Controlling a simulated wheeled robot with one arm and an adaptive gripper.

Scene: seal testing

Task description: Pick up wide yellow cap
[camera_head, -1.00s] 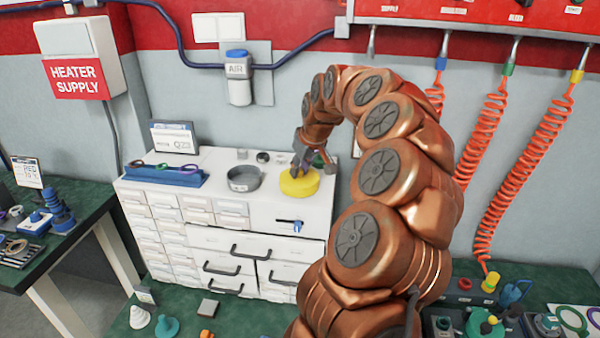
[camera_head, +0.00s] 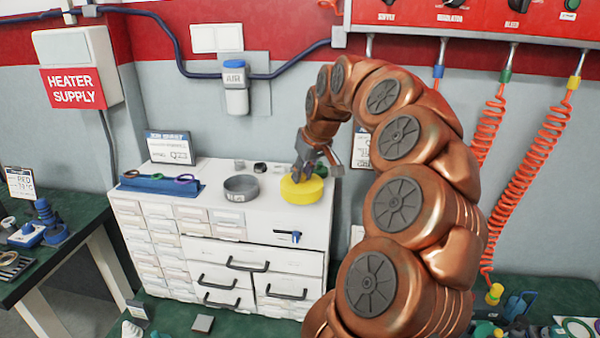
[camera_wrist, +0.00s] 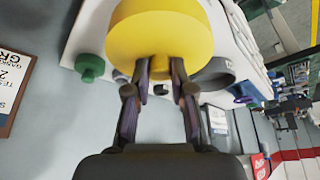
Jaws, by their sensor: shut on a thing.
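The wide yellow cap (camera_head: 302,190) is a round, thick disc at the right end of the white drawer cabinet's top. In the head view I cannot tell whether it still touches the cabinet top. My gripper (camera_head: 304,174) comes down on it from above and behind.
A grey round dish (camera_head: 241,189) stands left of the cap on the white cabinet (camera_head: 215,215). A blue rack with rings (camera_head: 160,185) is farther left. Small dark and green items (camera_head: 260,167) stand behind. Orange coiled hoses (camera_head: 540,150) hang at the right.

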